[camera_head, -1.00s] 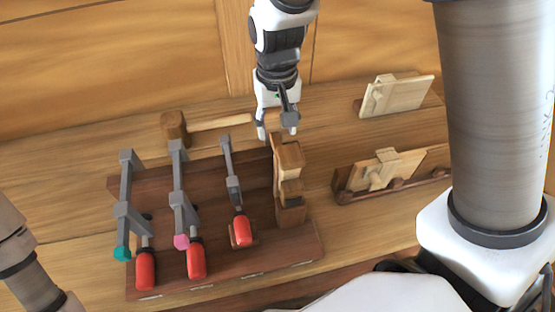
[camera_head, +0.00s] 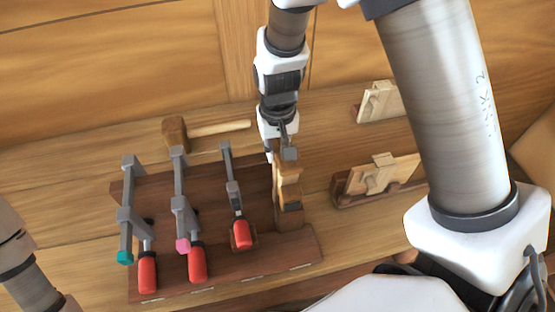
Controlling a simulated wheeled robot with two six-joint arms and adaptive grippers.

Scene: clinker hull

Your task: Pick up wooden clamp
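The wooden clamp (camera_head: 289,192) stands upright at the right end of the dark brown rack (camera_head: 280,258). My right gripper (camera_head: 279,155) is over the clamp's upper end, pointing down. Its fingers look apart, one to the left of the clamp's top and one in front of or beside it. The gripper hides the top of the clamp, and contact is not clear. My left gripper is out of view.
Left of the wooden clamp, the rack holds several metal clamps with red handles, the nearest one (camera_head: 242,233) close by. A wooden mallet (camera_head: 215,129) lies behind.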

